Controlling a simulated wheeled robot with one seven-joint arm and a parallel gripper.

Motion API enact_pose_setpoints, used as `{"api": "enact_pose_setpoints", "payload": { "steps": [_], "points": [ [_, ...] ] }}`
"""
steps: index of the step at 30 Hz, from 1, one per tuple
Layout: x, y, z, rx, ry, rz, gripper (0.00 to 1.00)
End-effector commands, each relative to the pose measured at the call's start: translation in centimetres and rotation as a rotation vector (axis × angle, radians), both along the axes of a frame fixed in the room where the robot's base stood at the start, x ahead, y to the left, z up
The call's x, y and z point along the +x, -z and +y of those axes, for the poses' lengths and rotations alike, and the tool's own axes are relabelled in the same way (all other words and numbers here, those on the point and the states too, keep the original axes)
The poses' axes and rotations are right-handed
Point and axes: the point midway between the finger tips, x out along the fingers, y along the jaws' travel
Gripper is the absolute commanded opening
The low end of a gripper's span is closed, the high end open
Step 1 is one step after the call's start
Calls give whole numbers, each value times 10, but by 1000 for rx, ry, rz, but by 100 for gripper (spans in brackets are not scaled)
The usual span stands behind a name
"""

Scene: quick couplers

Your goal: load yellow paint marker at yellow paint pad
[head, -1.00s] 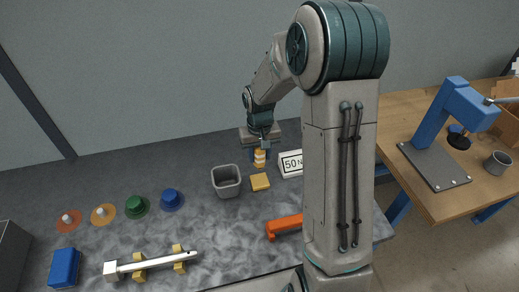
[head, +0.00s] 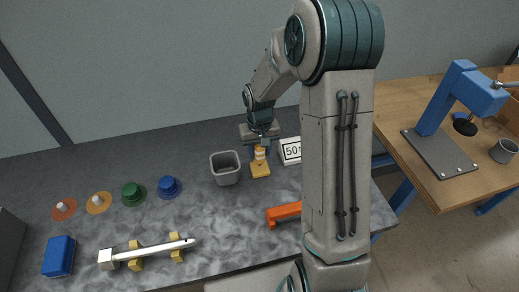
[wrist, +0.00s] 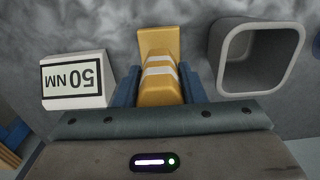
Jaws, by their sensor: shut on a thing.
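My gripper (head: 260,146) is shut on the yellow paint marker (head: 260,154), a yellow body with white bands. The marker also shows between the two blue fingers in the wrist view (wrist: 160,82). The yellow paint pad (head: 260,170) is a flat yellow block on the dark table. In the wrist view the pad (wrist: 158,40) lies just beyond the marker's far end. In the head view the marker's lower end is right over the pad or on it; I cannot tell whether they touch.
A grey square cup (head: 225,170) stands just left of the pad, and a "50 NM" sign (head: 291,150) just right. An orange tool (head: 284,213) lies in front. Several coloured discs, a blue block (head: 58,256) and a white shaft (head: 150,251) on yellow supports are at left.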

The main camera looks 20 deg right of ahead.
Motion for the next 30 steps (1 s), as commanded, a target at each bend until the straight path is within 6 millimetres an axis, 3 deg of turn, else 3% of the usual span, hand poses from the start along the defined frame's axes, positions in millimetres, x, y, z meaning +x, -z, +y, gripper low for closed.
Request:
{"api": "enact_pose_setpoints", "payload": {
  "steps": [30],
  "points": [
    [0, 9, 0, 0, 0, 0, 14]
  ]
}}
